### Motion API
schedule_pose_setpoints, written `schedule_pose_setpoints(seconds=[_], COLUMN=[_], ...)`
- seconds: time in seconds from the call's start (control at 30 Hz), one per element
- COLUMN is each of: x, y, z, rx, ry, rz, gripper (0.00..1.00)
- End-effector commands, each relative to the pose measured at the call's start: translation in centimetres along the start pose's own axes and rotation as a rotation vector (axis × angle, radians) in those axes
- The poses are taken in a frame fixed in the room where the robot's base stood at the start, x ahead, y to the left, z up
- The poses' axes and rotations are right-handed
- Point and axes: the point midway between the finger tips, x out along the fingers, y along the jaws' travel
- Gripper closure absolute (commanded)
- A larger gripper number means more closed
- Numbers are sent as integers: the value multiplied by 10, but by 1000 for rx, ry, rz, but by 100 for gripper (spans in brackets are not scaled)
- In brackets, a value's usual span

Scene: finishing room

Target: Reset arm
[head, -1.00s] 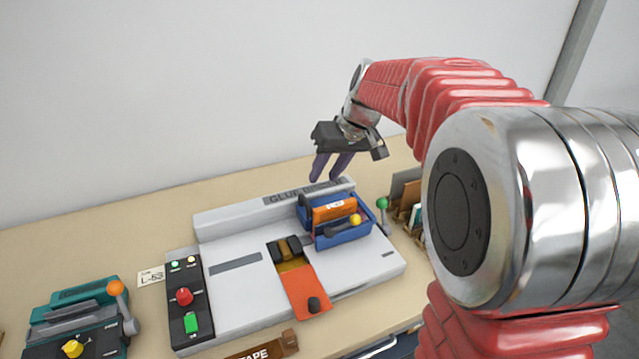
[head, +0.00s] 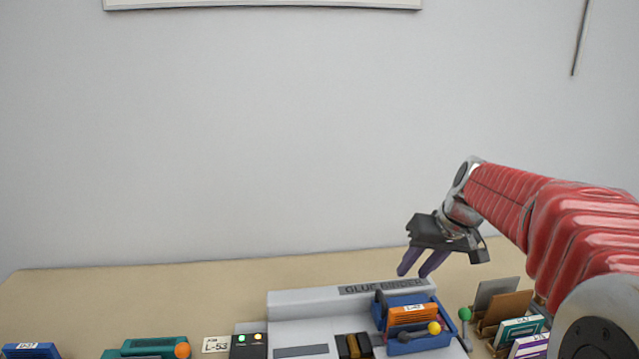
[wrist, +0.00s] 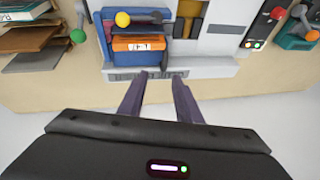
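My gripper (head: 423,265) hangs above the back edge of the grey glue binder (head: 300,300) in the head view. Its two purple fingers are apart with nothing between them, as the wrist view also shows (wrist: 160,88). My red arm reaches in from the right. The blue clamp unit (head: 413,345) on the binder holds an orange block with a white label (head: 412,314). This block also shows in the wrist view (wrist: 138,44), beyond the fingertips and apart from them.
A teal machine (head: 150,350) with an orange knob stands left of the binder, beside the L-53 card (head: 215,344). A brown rack with booklets (head: 508,318) and a green-knobbed lever (head: 464,314) are at the right. The wall behind is bare below a frame.

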Motion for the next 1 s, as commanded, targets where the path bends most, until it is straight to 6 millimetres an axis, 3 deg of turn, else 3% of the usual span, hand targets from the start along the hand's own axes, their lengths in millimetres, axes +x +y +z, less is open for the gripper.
schedule_pose_setpoints(seconds=[0.1, 0.23, 1.0], x=[15, 17, -11], y=[8, 8, -34], z=[24, 51, 189], rx=[61, 103, 107], ry=[-43, -64, -44], rz=[25, 58, 189], gripper=[69, 69, 69])
